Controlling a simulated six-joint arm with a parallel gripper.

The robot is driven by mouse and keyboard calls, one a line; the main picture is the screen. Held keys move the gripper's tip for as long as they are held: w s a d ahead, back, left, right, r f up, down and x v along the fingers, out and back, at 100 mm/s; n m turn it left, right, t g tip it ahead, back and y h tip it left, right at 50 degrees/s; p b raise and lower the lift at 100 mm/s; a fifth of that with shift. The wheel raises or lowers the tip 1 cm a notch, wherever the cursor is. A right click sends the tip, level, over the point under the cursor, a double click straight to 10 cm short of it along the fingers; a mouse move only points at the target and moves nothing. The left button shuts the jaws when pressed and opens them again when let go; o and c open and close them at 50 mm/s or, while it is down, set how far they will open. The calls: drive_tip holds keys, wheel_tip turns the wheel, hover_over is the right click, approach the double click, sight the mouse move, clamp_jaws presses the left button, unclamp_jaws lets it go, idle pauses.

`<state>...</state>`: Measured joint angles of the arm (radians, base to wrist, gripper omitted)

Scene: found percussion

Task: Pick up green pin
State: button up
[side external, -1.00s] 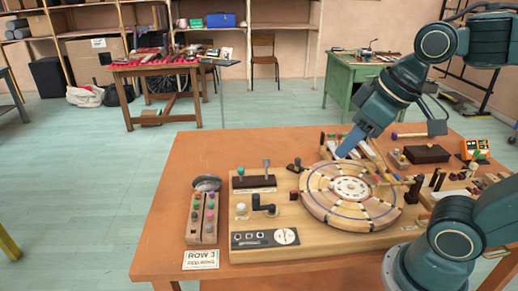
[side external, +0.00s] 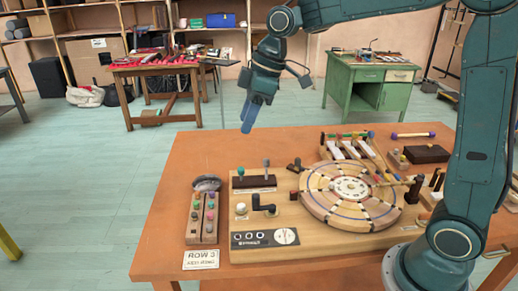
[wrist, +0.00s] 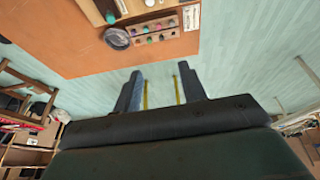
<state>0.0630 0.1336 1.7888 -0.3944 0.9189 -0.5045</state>
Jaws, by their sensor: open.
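A wooden pin rack (side external: 203,217) with two rows of small coloured pins lies on the left of the orange table. The wrist view also shows the rack (wrist: 165,27) at the top. Some pins in it look green, one of them a green pin (wrist: 150,41) in the wrist view, but they are too small to tell apart surely. My gripper (side external: 247,127) is in the air beyond the table's back edge, above and behind the rack. In the wrist view its fingers (wrist: 160,85) are apart with only floor between them.
A grey bowl (side external: 207,183) sits at the rack's far end. A wooden board (side external: 300,243) with a round segmented wheel (side external: 322,205), levers and knobs fills the table's middle. A white card (side external: 201,259) lies before the rack. The table's left strip (side external: 160,235) is clear.

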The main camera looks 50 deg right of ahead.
drive_tip(key=w+f+n+g+y, duration=0.1)
drive_tip(key=w+f+n, duration=0.5)
drive_tip(key=w+f, duration=0.8)
drive_tip(key=shift+w+a+f+n+g+y, duration=0.45)
drive_tip(key=shift+f+g, duration=0.25)
drive_tip(key=shift+f, duration=0.15)
hover_over(196, 203)
drive_tip(key=d, duration=0.3)
drive_tip(key=shift+w+a+f, duration=0.1)
drive_tip(key=shift+a+f, duration=0.05)
drive_tip(key=shift+f, duration=3.85)
drive_tip(key=shift+x, duration=2.6)
drive_tip(key=shift+s, duration=0.3)
